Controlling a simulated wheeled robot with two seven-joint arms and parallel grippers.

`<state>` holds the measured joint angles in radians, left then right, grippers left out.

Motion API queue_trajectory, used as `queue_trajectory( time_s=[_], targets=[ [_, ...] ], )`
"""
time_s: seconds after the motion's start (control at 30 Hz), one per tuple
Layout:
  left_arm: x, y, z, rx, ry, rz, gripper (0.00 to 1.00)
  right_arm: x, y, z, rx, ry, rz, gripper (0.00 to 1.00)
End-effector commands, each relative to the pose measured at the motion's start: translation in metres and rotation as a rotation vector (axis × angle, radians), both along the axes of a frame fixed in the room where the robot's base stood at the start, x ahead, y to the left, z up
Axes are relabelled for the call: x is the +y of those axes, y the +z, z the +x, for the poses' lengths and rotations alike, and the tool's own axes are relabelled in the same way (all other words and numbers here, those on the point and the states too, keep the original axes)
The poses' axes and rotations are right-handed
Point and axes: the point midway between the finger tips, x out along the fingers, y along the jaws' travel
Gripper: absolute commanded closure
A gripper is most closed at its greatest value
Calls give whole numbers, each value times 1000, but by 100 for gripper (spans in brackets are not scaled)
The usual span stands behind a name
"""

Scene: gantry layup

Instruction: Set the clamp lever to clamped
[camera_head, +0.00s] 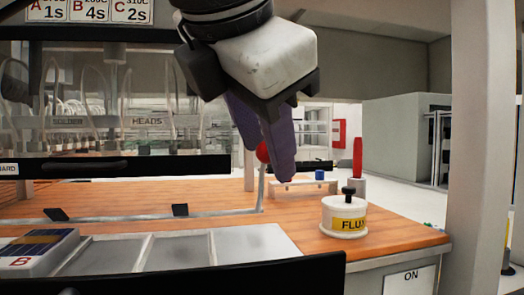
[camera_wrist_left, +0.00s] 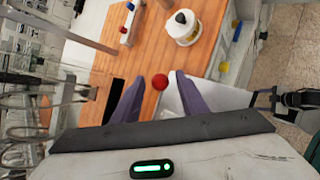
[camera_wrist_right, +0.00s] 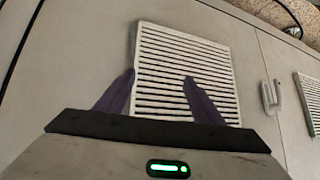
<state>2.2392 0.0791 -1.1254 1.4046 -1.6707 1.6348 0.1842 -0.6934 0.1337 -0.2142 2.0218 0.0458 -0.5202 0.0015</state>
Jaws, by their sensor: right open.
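The clamp lever shows in the head view as a thin grey upright rod with a red ball knob (camera_head: 262,152) on top, rising from the wooden bench. My left gripper (camera_head: 268,150) reaches down over it from above. Its purple fingers are apart, and one partly covers the knob. In the left wrist view the red knob (camera_wrist_left: 160,82) lies between the open fingertips (camera_wrist_left: 160,74), with a gap on each side. I cannot tell how deep it is between them. My right gripper (camera_wrist_right: 159,75) shows only in the right wrist view, open and empty.
A white FLUX pot (camera_head: 344,216) with a black knob stands at the bench's right. A small rack (camera_head: 300,185) and a red-topped cylinder (camera_head: 357,160) stand behind. A clear guard with a black rail (camera_head: 120,166) is at left. My right gripper faces a vent grille (camera_wrist_right: 185,70).

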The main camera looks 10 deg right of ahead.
Motion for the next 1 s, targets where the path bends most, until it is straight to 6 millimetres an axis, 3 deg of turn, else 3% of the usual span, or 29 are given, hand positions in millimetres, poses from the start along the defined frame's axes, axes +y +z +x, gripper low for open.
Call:
queue_trajectory(
  time_s=[0.4, 0.8, 0.87, 1.0],
  targets=[
    [27, 51, -50, -2, 2, 0, 61, 0, 5, 3, -8, 1, -1, 38],
    [31, 58, -58, 0, 1, -1, 61, 0, 4, 0, -1, 1, -1, 38],
    [31, 57, -58, 0, 1, -1, 61, 0, 4, -1, 0, 1, -1, 45],
    [25, 49, -56, 30, -27, -12, 61, 0, 4, 0, -2, 1, -1, 68]
  ],
)
